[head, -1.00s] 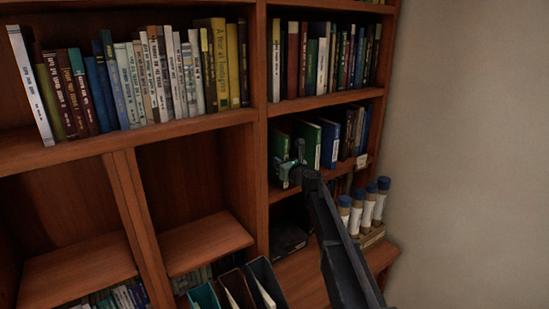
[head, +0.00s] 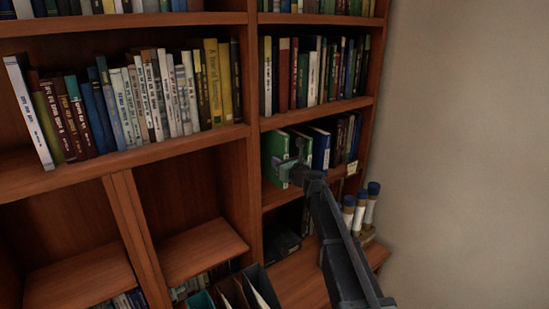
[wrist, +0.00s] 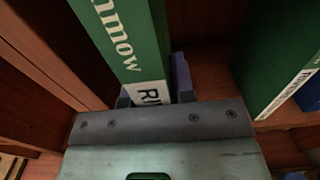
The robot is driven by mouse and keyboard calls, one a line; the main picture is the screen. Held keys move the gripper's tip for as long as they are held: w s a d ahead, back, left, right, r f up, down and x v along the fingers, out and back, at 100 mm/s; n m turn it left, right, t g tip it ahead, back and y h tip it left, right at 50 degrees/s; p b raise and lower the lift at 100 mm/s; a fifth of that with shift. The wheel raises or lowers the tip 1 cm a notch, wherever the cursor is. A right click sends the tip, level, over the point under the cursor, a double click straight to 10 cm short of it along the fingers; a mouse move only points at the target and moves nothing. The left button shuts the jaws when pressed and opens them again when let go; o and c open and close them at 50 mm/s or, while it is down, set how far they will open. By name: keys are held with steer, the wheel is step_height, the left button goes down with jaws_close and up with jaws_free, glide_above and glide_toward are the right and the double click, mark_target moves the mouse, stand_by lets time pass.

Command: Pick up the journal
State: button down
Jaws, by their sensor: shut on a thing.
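The journal is a green volume with white spine lettering and a white label; its spine fills the upper middle of the wrist view (wrist: 128,38). In the head view a green volume (head: 272,157) stands at the left end of the right bay's middle shelf, partly behind my gripper (head: 293,171). In the wrist view my gripper (wrist: 154,92) is shut on the journal, one finger on each side of the lower spine, near the label. The journal's bottom edge is hidden by the gripper, so I cannot tell whether it touches the shelf.
Another green volume (wrist: 275,55) stands to the right, with a gap between. A blue book (head: 320,147) and darker books (head: 345,138) stand further right. A wooden upright (head: 252,190) is close on the left. Blue-capped tubes (head: 361,208) stand below right.

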steer(key=s+a+v, duration=0.1)
steer(key=a+v, duration=0.1)
steer(key=v, duration=1.2)
steer(key=shift+s, duration=0.5)
